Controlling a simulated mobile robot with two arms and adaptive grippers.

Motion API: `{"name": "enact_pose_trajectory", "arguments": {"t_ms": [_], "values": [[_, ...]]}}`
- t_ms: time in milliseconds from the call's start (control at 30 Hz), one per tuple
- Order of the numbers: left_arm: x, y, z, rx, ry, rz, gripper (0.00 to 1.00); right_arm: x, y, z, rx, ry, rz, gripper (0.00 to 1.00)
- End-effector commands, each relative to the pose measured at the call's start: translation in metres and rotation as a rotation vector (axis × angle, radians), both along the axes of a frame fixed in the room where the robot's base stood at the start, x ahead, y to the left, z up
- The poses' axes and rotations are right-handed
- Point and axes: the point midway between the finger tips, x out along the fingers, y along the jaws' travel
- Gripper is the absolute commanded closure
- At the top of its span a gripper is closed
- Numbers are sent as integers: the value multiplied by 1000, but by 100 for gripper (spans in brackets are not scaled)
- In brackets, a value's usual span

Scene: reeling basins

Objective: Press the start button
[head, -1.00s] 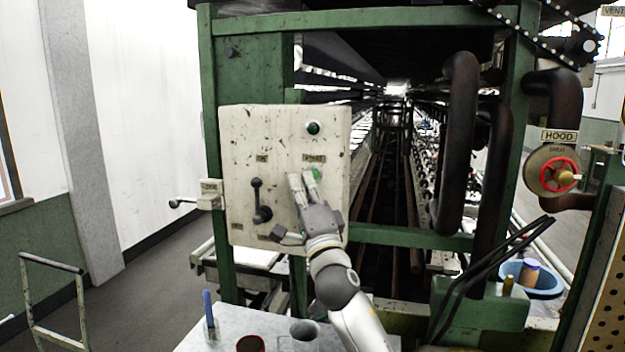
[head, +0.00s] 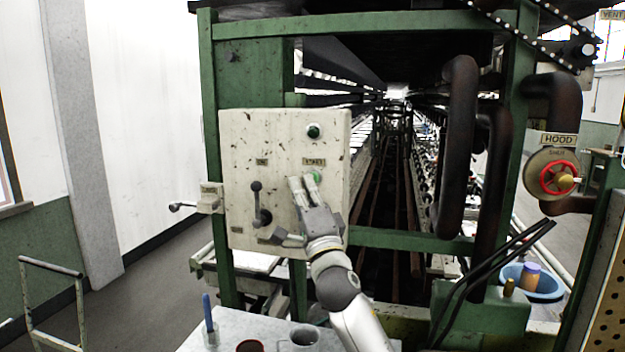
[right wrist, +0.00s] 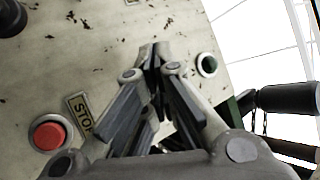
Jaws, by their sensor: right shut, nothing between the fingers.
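The pale, stained control panel (head: 238,140) is mounted on the green frame. A START label (head: 314,162) sits above the green start button (head: 317,177), which is partly covered by my right gripper (head: 303,180). The fingertips are at the button's left edge in the head view; I cannot tell whether they touch it. In the right wrist view my right gripper (right wrist: 157,60) is shut and empty, pointing at the panel, and the start button is hidden there. My left gripper is not in view.
A dark green round light (head: 313,131) is above the START label. A black lever (head: 258,203) is to the left. A red button (right wrist: 48,133) with a STOP label (right wrist: 82,113) is beside my gripper. A metal table (head: 225,338) with cups stands below.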

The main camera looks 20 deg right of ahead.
Motion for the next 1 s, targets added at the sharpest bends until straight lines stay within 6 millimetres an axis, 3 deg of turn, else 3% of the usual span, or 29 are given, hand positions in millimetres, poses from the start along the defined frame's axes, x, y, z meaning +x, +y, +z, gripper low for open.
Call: {"name": "enact_pose_trajectory", "arguments": {"t_ms": [1000], "values": [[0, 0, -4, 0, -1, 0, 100, 7, -5, 0, 0, 0, 0, 100]]}}
